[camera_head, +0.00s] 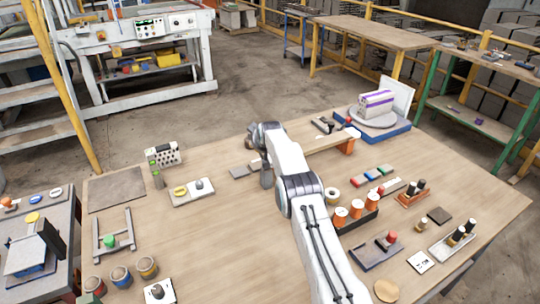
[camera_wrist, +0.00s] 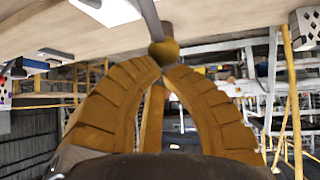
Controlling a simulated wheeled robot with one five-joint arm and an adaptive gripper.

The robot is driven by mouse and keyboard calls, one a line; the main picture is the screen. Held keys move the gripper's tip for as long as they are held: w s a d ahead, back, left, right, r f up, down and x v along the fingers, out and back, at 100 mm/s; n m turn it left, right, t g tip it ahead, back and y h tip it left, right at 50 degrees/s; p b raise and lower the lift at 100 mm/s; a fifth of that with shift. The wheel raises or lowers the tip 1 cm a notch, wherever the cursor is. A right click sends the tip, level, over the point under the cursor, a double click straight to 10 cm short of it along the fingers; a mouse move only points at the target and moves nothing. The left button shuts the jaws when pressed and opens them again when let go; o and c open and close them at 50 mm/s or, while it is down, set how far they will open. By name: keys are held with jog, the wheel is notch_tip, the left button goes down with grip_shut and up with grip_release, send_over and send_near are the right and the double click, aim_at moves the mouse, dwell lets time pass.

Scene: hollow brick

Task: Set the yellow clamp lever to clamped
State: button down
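In the wrist view, the clamp lever shows as a grey rod ending in a dull yellow ball knob (camera_wrist: 164,49). The rod runs up to the picture's top edge. My gripper (camera_wrist: 163,66) has its two brown fingers curved together with the tips almost meeting, right at the knob. The knob sits at or just beyond the tips and does not look enclosed between them. Whether they touch is unclear. The lever cannot be made out there.
The wooden table (camera_head: 240,230) is crowded on the right with orange-capped cups (camera_head: 340,216), a turntable with a white and purple box (camera_head: 374,104) and small blocks. The table's middle left is clear.

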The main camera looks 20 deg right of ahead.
jog(key=shift+w+f, duration=0.15)
dwell(0.6)
jog(key=shift+a+r, duration=0.1)
jog(key=shift+r, duration=0.45)
jog(key=s+a+r+b, duration=0.1)
jog(key=s+r+b, duration=0.2)
jog(key=r, duration=0.9)
jog(key=shift+s+a+b, duration=0.3)
jog(key=shift+s+b, duration=0.1)
jog(key=shift+s, duration=0.55)
